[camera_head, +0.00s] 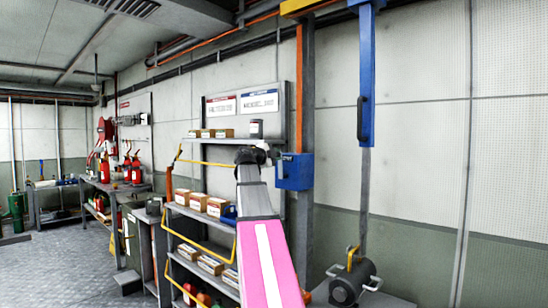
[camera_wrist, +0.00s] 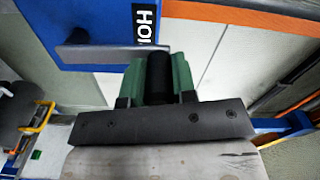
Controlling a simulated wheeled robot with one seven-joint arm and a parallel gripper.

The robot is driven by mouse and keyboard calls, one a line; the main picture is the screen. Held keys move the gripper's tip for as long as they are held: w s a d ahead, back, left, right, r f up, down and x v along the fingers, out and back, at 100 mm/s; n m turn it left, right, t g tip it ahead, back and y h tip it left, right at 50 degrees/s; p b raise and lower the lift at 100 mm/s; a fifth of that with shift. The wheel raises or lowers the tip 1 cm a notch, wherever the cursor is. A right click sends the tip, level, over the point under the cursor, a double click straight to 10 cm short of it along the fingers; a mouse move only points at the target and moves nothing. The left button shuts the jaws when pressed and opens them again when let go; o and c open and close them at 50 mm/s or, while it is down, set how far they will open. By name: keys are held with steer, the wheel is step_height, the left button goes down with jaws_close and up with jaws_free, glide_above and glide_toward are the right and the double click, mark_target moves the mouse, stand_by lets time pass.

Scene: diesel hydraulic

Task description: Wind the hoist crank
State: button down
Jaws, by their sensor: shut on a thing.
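The blue hoist box (camera_head: 294,172) is fixed to a grey post in the head view. In the wrist view the hoist box (camera_wrist: 60,18) fills the upper left, with a partly hidden "HO…" label. A flat grey crank arm (camera_wrist: 85,57) runs across its face to a dark round crank handle (camera_wrist: 157,66). My gripper (camera_wrist: 158,76) has its green finger pads shut on either side of this handle. In the head view my gripper (camera_head: 256,155) is just left of the box, and the crank is hidden there.
A shelf rack with cardboard boxes (camera_head: 217,207) and yellow rails stands close beside my arm on the left. A tall blue column (camera_head: 367,85) and a dark drum-shaped machine (camera_head: 350,284) are at right. Open floor (camera_head: 50,270) lies at far left.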

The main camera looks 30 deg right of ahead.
steer(key=shift+s+f, duration=0.1)
steer(key=shift+s, duration=0.15)
steer(key=c, duration=0.9)
jaws_free()
steer(key=shift+d, duration=0.1)
steer(key=shift+c, duration=0.2)
steer(key=v, duration=1.1)
